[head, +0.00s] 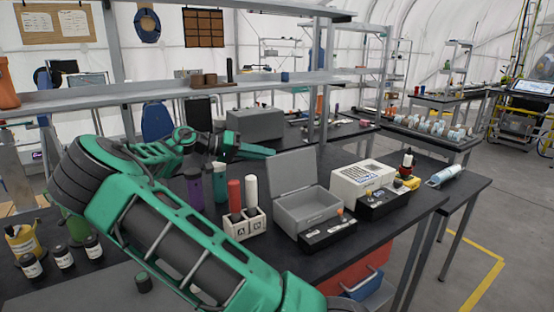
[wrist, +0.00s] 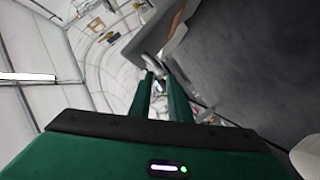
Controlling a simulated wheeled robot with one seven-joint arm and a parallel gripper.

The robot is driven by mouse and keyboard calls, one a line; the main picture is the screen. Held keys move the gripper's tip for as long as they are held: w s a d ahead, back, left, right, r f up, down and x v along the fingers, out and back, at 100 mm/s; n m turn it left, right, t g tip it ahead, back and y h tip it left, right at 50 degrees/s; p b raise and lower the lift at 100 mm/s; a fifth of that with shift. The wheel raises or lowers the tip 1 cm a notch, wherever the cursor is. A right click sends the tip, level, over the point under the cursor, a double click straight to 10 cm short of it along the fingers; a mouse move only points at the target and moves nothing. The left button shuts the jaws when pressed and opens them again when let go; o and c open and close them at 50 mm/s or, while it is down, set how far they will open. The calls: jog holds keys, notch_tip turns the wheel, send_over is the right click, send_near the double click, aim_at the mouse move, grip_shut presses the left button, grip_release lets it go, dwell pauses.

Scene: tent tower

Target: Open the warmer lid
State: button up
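A grey box (head: 308,212) stands on the black bench with its flat grey lid (head: 292,171) raised at the back; it looks like the warmer, though no label shows. Another grey box (head: 255,123), closed, stands further back. My gripper (head: 270,152) is level, beside the upper left corner of the raised lid; I cannot tell whether it touches. In the wrist view the two green fingers of my gripper (wrist: 158,68) are apart by a narrow gap, with nothing seen between them. A grey surface (wrist: 150,35) lies past the fingertips.
Right of the open box are a white box (head: 362,178) and black holders (head: 383,204). Left of it stand a white rack (head: 245,222) with red and white cylinders and a purple bottle (head: 195,190). A shelf (head: 200,90) crosses above the bench.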

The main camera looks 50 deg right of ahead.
aim_at(280, 157)
jog(key=shift+x, duration=2.75)
jog(key=shift+c, duration=0.3)
grip_shut()
